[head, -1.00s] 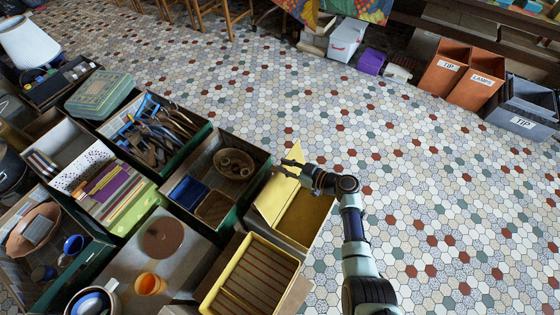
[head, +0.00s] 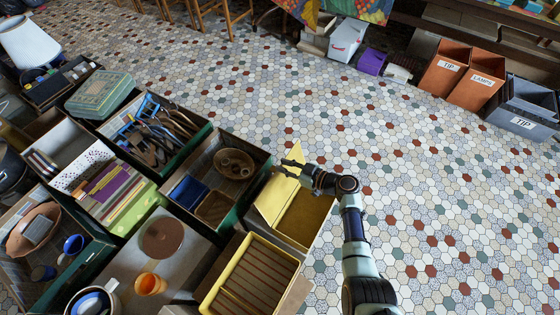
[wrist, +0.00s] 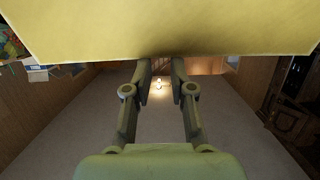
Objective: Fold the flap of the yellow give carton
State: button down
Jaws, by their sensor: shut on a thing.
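The yellow give carton (head: 308,222) stands open at the lower middle of the head view, with a bare yellow-brown inside. Its pale yellow flap (head: 272,202) is raised along the carton's left side, tilted. My gripper (head: 290,168) is at the flap's upper far part and is shut on it. In the wrist view the flap (wrist: 160,28) fills the top as a broad yellow sheet. There my gripper's two fingers (wrist: 160,66) run up to its edge; their tips are partly hidden behind it.
A yellow-rimmed tray with a striped inside (head: 250,280) stands just in front of the carton. A dark green crate with bowls (head: 262,176) is close on the left. Several more full boxes lie farther left. The tiled floor (head: 430,200) to the right is clear.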

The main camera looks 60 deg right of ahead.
aim_at(282, 175)
jog(key=shift+g, duration=0.6)
jog(key=f, duration=0.1)
jog(key=s+f, duration=0.1)
jog(key=f, duration=0.1)
jog(key=a+f, duration=0.1)
jog(key=shift+s+f, duration=0.3)
jog(key=shift+s, duration=0.05)
jog(key=s+r+p, duration=0.5)
jog(key=s+r, duration=0.5)
jog(key=s, duration=0.5)
jog(key=shift+a+r, duration=0.2)
jog(key=shift+r, duration=0.05)
jog(key=shift+s, duration=0.1)
